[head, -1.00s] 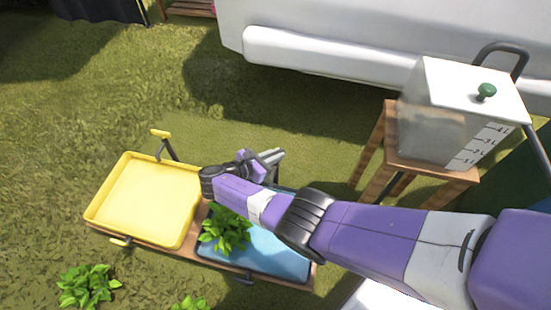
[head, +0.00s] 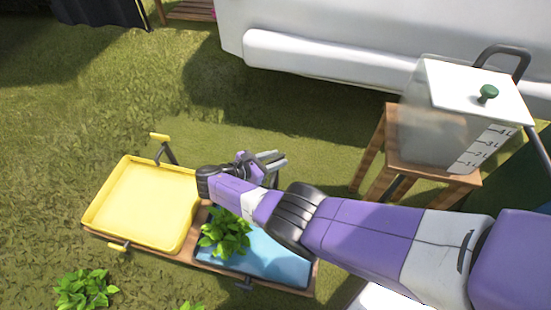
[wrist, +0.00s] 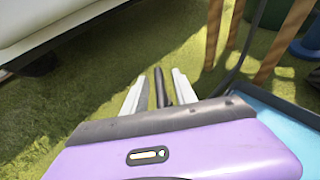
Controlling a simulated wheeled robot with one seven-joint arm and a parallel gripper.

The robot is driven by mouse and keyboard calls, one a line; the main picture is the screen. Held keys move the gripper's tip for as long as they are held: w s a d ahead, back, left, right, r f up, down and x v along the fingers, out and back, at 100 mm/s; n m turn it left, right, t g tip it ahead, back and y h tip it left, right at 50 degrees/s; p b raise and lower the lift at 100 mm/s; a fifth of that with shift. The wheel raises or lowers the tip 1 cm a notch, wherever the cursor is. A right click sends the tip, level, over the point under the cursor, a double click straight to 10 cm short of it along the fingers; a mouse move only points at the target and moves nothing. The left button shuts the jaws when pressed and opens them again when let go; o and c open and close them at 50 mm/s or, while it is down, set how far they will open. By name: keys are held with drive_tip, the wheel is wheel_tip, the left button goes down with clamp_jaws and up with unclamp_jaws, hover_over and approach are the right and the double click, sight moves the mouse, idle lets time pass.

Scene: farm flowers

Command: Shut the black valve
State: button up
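My gripper (head: 270,160) is over the far edge of the blue tray (head: 291,266). In the wrist view its two pale fingers (wrist: 160,86) stand apart, so it is open. A dark rod, seemingly the black valve (wrist: 161,88), shows between the fingers with a gap on both sides; I cannot tell whether it is fully within their reach. In the head view only a dark bit of it shows below the fingers. A second dark handle (head: 244,285) sticks out at the tray's near side.
The yellow tray (head: 145,203) with yellow-handled valves is left of the blue one. A clear tank (head: 440,130) sits on a wooden stand (head: 390,165) at right. A white vehicle (head: 330,60) is behind; grass between is clear.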

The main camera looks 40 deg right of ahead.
drive_tip(key=shift+r, duration=0.1)
drive_tip(key=p+v, duration=0.1)
drive_tip(key=v, duration=0.6)
drive_tip(key=shift+a, duration=0.4)
